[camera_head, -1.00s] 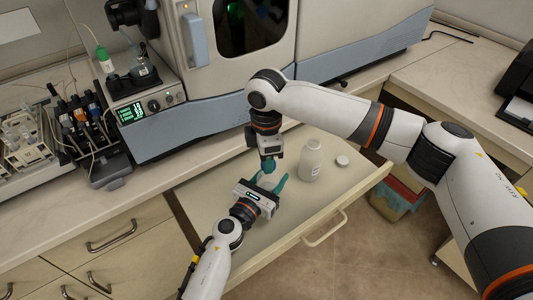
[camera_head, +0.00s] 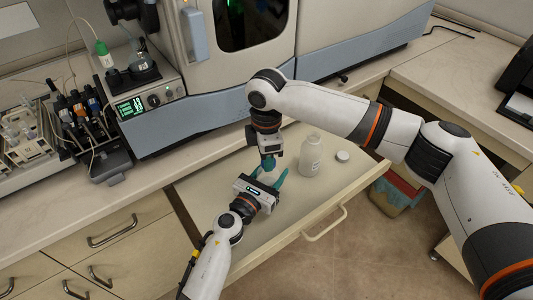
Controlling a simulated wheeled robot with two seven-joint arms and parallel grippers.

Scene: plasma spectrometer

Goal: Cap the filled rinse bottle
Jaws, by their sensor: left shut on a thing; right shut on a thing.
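My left gripper (camera_head: 267,183) and my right gripper (camera_head: 269,170) meet above the open drawer (camera_head: 213,191), with teal fingers close together. Both are shut on a pale thing (camera_head: 268,178) between them, likely a bottle. The fingers hide most of it, so I cannot tell whether a cap is on it or which part each gripper holds. Another white bottle (camera_head: 310,157) with a label stands upright in the drawer, right of the grippers. A small round white cap (camera_head: 343,156) lies to the right of that bottle.
The spectrometer (camera_head: 215,95) stands on the counter behind the drawer. A rack of dark-bodied bottles (camera_head: 82,125) and a pale tube rack (camera_head: 22,145) are at left. The drawer's handle (camera_head: 325,223) faces the floor. The drawer's front right area is bare.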

